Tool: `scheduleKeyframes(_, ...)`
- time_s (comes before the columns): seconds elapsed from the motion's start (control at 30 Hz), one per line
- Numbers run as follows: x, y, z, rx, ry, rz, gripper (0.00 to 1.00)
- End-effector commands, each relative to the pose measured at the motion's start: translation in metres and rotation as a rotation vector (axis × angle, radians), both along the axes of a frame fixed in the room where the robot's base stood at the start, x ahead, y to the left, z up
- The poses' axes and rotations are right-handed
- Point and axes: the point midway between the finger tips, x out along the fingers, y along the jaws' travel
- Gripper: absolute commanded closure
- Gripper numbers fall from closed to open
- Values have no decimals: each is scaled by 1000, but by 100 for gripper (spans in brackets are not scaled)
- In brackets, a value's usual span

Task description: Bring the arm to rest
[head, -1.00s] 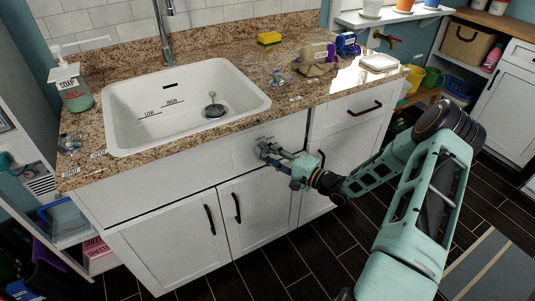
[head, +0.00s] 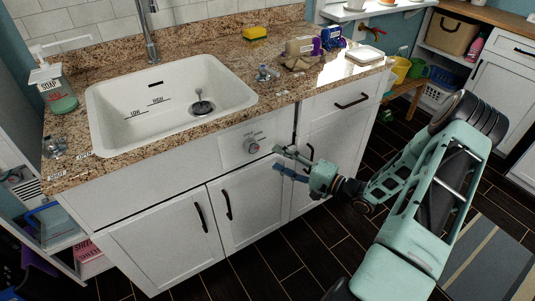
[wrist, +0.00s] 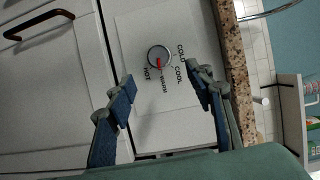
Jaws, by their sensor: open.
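My gripper (head: 279,164) is open and empty in front of the sink cabinet, a little to the right of and below a round temperature knob (head: 252,146). In the wrist view the two blue fingers of my gripper (wrist: 160,98) stand apart, with the knob (wrist: 158,58) beyond their tips and not touched. The knob is grey with a red mark, on a white panel (wrist: 130,30) lettered HOT, WARM, COOL and COLD. The red mark points toward the side with HOT and WARM. My arm is bent and reaches in from the lower right in the head view.
The granite counter (head: 180,135) holds a white sink (head: 240,99), a soap bottle (head: 55,90), a yellow sponge (head: 255,33) and several small items. Cabinet handles (head: 229,205) stick out near my gripper. Dark floor (head: 300,255) lies open below the arm.

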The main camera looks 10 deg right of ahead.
Motion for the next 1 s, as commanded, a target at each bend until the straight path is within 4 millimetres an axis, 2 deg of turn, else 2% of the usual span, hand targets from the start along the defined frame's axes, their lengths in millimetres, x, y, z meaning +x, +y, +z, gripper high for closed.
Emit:
scheduleKeyframes(0.23,-16,-14,1,-1,-1,0,52)
scheduleKeyframes(0.73,-16,-15,1,-6,0,0,52)
scheduleKeyframes(0.87,-3,-21,1,-88,6,-11,52)
scheduleKeyframes(1.0,36,-43,11,-308,9,-58,52)
